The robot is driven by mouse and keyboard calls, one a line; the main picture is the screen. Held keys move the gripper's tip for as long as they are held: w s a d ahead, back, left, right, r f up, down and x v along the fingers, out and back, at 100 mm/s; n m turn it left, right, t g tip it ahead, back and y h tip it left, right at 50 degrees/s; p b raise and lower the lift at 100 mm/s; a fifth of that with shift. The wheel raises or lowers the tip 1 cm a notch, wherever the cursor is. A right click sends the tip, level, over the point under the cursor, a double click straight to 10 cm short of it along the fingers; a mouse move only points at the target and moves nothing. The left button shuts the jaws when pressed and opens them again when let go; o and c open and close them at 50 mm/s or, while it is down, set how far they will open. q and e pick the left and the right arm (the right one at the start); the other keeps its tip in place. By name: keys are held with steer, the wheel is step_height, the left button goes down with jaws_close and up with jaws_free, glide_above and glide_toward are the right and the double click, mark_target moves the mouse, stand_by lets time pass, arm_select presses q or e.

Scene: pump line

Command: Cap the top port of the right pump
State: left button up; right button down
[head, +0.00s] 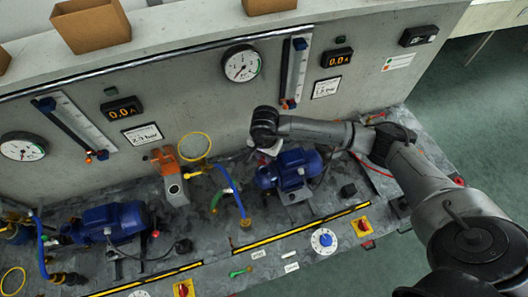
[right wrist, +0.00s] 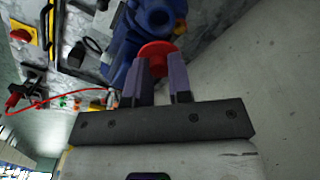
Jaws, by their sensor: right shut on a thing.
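The right pump (head: 290,168) is the blue one on the bench below the right gauge; its blue body also shows at the top of the right wrist view (right wrist: 132,30). My right gripper (right wrist: 163,80) is shut on a red round cap (right wrist: 155,52), which sits between its fingertips close to the blue pump body. In the head view my right gripper (head: 268,148) is just above the back of the right pump, partly hidden by my wrist. My left gripper is out of view.
A second blue pump (head: 112,220) stands at the left. An orange device (head: 167,165) and a blue hose (head: 230,185) are left of the right pump. The grey panel wall with gauges (head: 242,63) rises close behind. A red cable (head: 372,166) lies on the right.

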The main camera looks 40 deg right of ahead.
mark_target(264, 169)
steer(key=shift+f+b, duration=0.45)
steer(key=shift+f, duration=0.4)
steer(key=shift+f+b, duration=1)
steer(key=shift+f, duration=0.8)
steer(key=shift+f+b, duration=0.6)
steer(key=shift+b, duration=0.05)
steer(key=shift+a, duration=0.1)
steer(key=shift+b, duration=0.45)
steer(key=shift+f+b, duration=0.25)
steer(key=shift+b, duration=0.05)
